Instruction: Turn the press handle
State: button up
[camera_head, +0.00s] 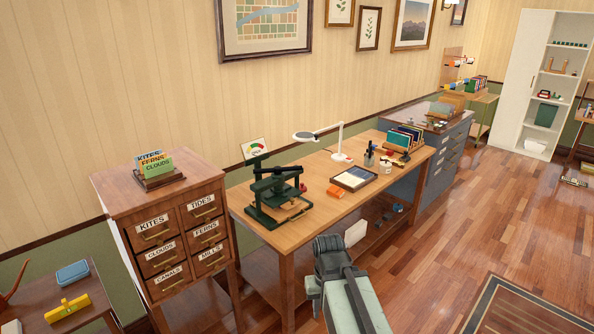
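The press (262,207) is a dark green frame standing on the wooden table, near its left end. Dark arms cross its top, and the press handle (284,171) seems to be among them, though it is too small to make out clearly. A gauge card (254,148) with a green and red dial stands behind the press. My own arm reaches in from the bottom, in front of the table and apart from the press. I see no gripper fingers, so my gripper is not in view.
A drawer cabinet (178,235) stands left of the table (318,205). A lamp (318,136), a dark tray (354,178) and a rack of folders (405,138) are right of the press. A low table (75,284) is at lower left. Open floor (440,235) lies to the right.

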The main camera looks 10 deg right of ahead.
aim_at(277, 170)
jog(key=z, duration=0.05)
jog(key=i, duration=2.15)
jog(key=u, duration=0.05)
